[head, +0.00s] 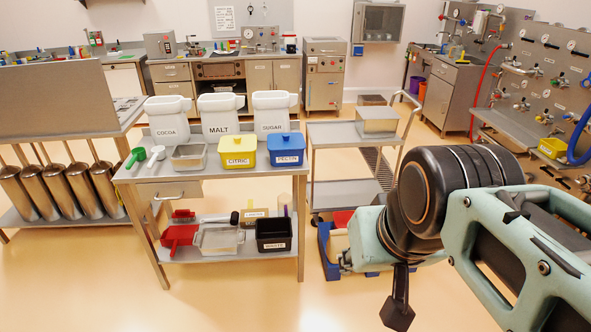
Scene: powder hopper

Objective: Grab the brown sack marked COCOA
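I cannot make out a brown sack marked COCOA. A blue crate (325,250) stands on the floor to the right of the middle table, with tan and red contents (340,240) partly showing. My arm hides much of it, and no lettering is readable there. A white bin labelled COCOA (168,115) stands on the table; it is not a sack. My gripper (398,312) seems to be the dark part hanging below my teal wrist, right of the crate. Its fingers cannot be told apart, and nothing is seen held in it.
The steel table (215,170) carries white MALT (220,112) and SUGAR (272,110) bins, a yellow tub (237,151) and a blue tub (287,149). A steel cart (335,135) stands behind the crate. The floor in front of the table is clear.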

